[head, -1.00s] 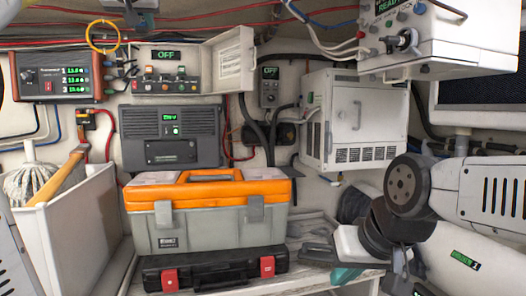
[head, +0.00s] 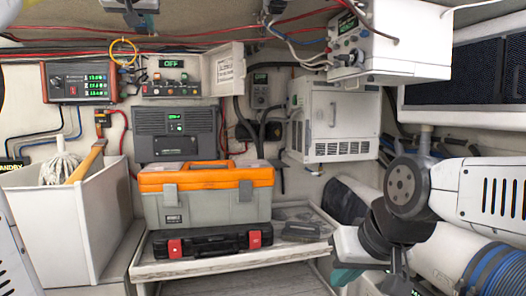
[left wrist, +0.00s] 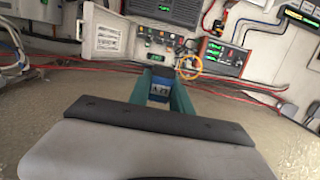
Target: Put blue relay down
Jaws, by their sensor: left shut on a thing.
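In the left wrist view my left gripper (left wrist: 160,78) is shut on the blue relay (left wrist: 160,88), a small block with pale markings held between the teal fingers. Part of the relay is hidden by the fingers and the gripper body. My right gripper (head: 370,279) is at the lower right of the head view, partly cut off by the bottom edge. Its teal fingers look apart, with nothing seen between them.
An orange-lidded grey toolbox (head: 205,209) stands on a black case (head: 205,242) on a pale shelf (head: 290,258). A dark flat item (head: 300,230) lies at the shelf's right. A white bin (head: 55,235) with a mop is at left. A white cabinet (head: 345,115) hangs behind.

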